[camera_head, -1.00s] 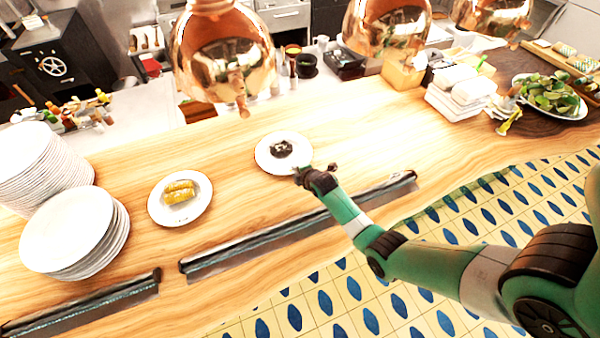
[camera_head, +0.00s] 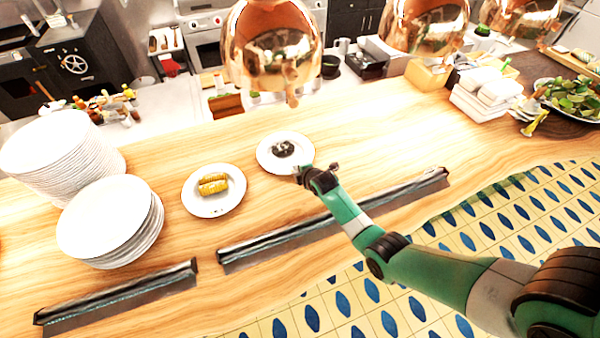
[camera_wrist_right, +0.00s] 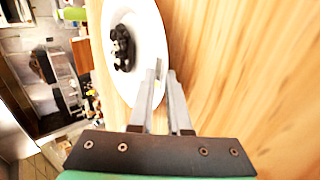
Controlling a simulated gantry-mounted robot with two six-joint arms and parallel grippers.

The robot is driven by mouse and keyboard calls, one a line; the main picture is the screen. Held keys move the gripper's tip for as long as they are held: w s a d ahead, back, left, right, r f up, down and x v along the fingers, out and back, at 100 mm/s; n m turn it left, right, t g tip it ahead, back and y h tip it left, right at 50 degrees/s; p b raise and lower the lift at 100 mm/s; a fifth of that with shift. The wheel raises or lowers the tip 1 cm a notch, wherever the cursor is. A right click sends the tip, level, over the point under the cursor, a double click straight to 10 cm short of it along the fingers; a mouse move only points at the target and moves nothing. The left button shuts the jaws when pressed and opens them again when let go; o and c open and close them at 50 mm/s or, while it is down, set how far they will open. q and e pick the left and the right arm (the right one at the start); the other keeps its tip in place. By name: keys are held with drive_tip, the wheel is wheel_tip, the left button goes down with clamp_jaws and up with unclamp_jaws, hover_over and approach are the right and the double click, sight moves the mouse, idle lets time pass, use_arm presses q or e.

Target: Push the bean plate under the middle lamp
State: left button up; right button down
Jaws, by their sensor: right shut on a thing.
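The bean plate (camera_head: 265,161) is a white round plate with a small dark heap of beans (camera_head: 283,148) in its middle. It lies on the wooden counter, right of the corn plate. My right gripper (camera_head: 303,172) is at its near right rim. In the right wrist view the two fingers (camera_wrist_right: 166,72) are shut on the rim of the plate (camera_wrist_right: 152,35). The middle copper lamp (camera_head: 425,28) hangs farther right and back; the plate is not beneath it and appears nearer the left lamp (camera_head: 270,50). My left gripper is not in view.
The corn plate (camera_head: 200,205) lies close to the bean plate's left, with a narrow gap. Stacked white plates (camera_head: 105,215) stand farther left. Dark metal rails (camera_head: 290,240) run along the near edge. The counter right of the bean plate is clear up to the white containers (camera_head: 485,90).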

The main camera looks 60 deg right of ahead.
drive_tip(key=shift+w+a, duration=0.35)
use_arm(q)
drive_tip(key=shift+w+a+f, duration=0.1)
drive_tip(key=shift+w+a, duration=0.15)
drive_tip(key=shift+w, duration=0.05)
use_arm(e)
drive_tip(key=c, duration=0.8)
unclamp_jaws()
drive_tip(key=shift+d, duration=0.1)
drive_tip(key=shift+f, duration=0.1)
drive_tip(key=shift+s, duration=0.1)
